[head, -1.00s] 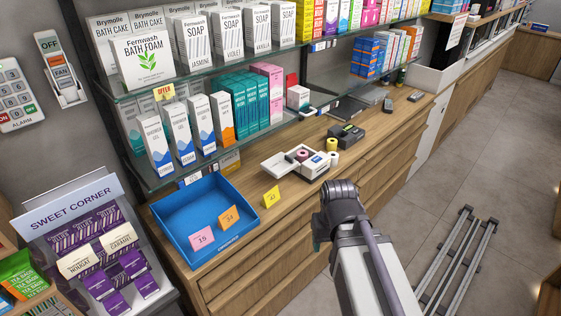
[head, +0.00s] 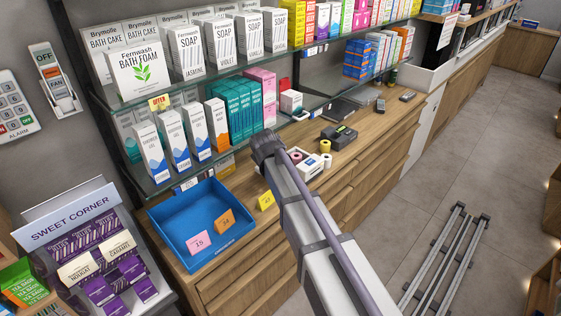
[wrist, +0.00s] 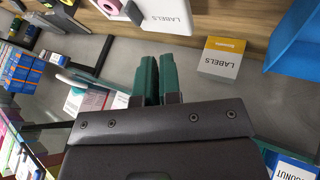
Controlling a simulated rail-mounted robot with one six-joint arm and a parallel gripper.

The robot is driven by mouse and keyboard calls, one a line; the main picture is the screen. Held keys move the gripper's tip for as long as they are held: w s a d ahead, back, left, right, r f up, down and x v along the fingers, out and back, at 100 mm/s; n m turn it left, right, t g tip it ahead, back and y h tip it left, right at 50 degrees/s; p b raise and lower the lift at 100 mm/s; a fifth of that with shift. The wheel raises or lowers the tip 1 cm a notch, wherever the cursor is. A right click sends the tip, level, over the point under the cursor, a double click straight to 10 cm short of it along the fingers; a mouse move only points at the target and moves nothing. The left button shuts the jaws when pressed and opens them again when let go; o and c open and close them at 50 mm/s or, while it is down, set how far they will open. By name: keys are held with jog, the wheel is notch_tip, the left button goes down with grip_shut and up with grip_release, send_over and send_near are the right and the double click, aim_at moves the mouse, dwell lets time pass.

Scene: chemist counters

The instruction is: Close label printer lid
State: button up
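The white label printer (head: 312,168) stands on the wooden counter, with a pink roll (head: 296,157) in it. My arm covers its left part, including the place where the open lid showed earlier. In the head view, my dark gripper (head: 264,143) is at the upper left of the printer, near the shelf edge; its fingertips are hidden. In the wrist view, the two teal fingers of my gripper (wrist: 157,78) are close together with nothing visible between them. A pink roll (wrist: 109,5) and a white surface marked LABELS (wrist: 165,14) are cut by the top edge; I cannot tell if that surface is the lid.
A blue tray (head: 165,235) with price cards lies to the left. A black device (head: 338,136) and a yellow roll (head: 325,146) are to the right. Glass shelves (head: 215,157) with boxes overhang the counter's back.

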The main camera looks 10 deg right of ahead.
jog(key=b+x, duration=0.4)
jog(key=x, duration=0.1)
jog(key=b+x, duration=0.4)
jog(key=x, duration=0.1)
jog(key=shift+s+a+f, duration=0.1)
jog(key=shift+s+f, duration=0.1)
jog(key=shift+s, duration=0.15)
grip_shut()
jog(key=w+d, duration=0.2)
jog(key=shift+w+d+r, duration=0.15)
jog(key=shift+w+d, duration=0.1)
jog(key=shift+d, duration=0.1)
jog(key=shift+w+d, duration=0.2)
jog(key=shift+d, duration=0.1)
jog(key=shift+w, duration=0.1)
